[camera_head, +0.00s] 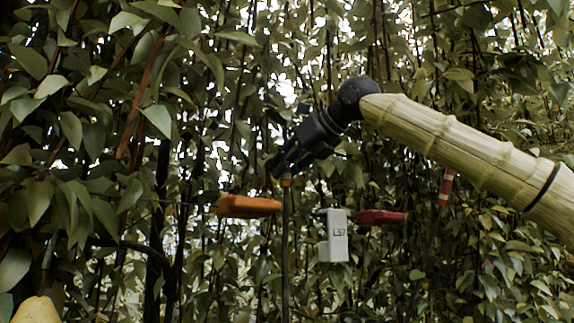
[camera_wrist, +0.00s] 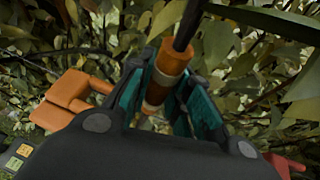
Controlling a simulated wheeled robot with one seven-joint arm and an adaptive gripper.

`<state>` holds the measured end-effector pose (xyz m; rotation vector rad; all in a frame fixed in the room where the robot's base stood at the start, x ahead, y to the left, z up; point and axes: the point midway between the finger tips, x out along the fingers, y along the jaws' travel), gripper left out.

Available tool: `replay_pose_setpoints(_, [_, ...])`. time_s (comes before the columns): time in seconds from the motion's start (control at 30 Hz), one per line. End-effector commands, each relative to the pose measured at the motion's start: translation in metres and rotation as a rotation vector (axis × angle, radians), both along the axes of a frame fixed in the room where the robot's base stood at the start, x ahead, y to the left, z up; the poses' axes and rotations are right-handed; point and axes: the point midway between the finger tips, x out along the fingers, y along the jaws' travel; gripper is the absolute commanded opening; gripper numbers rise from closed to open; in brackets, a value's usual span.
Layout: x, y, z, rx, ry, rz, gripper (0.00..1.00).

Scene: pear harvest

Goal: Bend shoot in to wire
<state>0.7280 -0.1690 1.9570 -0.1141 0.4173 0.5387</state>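A dark upright shoot (camera_head: 286,245) stands in mid-picture with an orange band near its top. In the wrist view, the shoot (camera_wrist: 187,25) and its orange-and-brown band (camera_wrist: 170,65) lie between the teal-padded fingers of my gripper (camera_wrist: 172,88). The fingers stand apart with the band between them; some gap shows at its lower end, and firm contact cannot be made out. In the head view, my gripper (camera_head: 279,170) points down-left at the band. The wire is too thin to make out clearly; an orange clip (camera_head: 249,206) and a red clip (camera_head: 381,217) hang at about one height.
A red-and-white striped marker (camera_head: 446,186) is farther right. Dense leaves and dark stems surround my gripper. A yellow pear (camera_head: 36,311) shows at the bottom left.

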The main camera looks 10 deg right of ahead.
Motion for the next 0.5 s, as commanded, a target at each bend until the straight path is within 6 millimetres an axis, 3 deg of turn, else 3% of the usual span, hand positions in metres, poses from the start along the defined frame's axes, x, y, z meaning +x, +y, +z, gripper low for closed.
replay_pose_setpoints(0.03, [0.0006,-0.0020,0.0039,0.005,-0.006,-0.003,0.28])
replay_pose_setpoints(0.1, [0.0003,-0.0024,0.0035,0.004,-0.006,-0.004,0.41])
replay_pose_setpoints(0.13, [0.0002,-0.0026,0.0034,0.004,-0.006,-0.004,0.42])
replay_pose_setpoints(0.5, [-0.0032,-0.0038,0.0042,0.003,-0.005,-0.002,0.42])
